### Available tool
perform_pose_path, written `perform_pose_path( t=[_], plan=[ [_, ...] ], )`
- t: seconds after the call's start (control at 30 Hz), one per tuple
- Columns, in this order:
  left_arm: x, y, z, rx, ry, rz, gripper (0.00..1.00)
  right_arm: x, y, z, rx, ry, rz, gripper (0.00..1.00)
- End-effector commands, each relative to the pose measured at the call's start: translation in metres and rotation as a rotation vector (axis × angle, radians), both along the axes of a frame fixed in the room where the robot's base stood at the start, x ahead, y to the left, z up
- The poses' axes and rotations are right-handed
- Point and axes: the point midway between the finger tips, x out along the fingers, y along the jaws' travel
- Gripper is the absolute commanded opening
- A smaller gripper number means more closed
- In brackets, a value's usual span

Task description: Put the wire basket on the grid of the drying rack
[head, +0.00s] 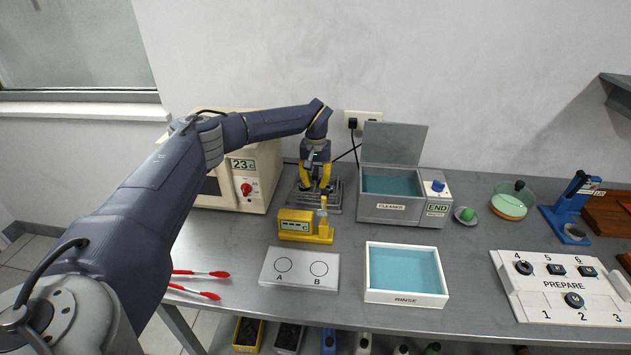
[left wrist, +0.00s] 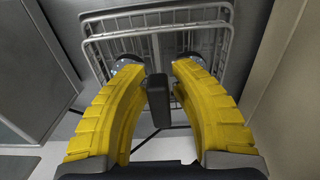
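The wire basket (left wrist: 155,22) shows at the top of the left wrist view. Its wire rim and mesh lie beyond my fingertips. A dark upright grip (left wrist: 157,101) stands between my fingers. My left gripper (left wrist: 157,66) is open, with visible gaps on both sides of that grip. In the head view my left gripper (head: 316,189) points down over the drying rack (head: 335,208), between the oven and the cleaner. The basket seems to rest on the rack's grid, but my fingers hide much of it and the exact contact is unclear. My right gripper is not in view.
A cream oven (head: 265,171) stands close left of the rack, and the grey cleaner (head: 395,211) with its lid up close right. A yellow meter (head: 296,226) is in front. The rinse tray (head: 405,300) and A/B plate (head: 300,283) lie nearer.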

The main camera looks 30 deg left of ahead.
Motion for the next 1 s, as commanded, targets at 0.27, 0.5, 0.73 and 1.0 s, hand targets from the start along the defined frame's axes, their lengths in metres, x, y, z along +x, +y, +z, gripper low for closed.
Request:
perform_pose_path(
  t=[0.27,0.5,0.73,1.0],
  plan=[
    [0.0,0.0,0.001,0.0,0.0,0.0,0.27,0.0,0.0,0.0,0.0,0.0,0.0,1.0],
    [0.001,0.0,0.021,0.0,-0.004,-0.001,0.27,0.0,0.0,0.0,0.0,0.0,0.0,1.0],
    [0.001,0.0,0.062,0.001,-0.004,-0.001,0.27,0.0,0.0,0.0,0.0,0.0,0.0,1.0],
    [0.0,0.0,0.102,0.001,-0.002,-0.001,0.27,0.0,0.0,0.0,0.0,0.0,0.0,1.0]
  ],
)
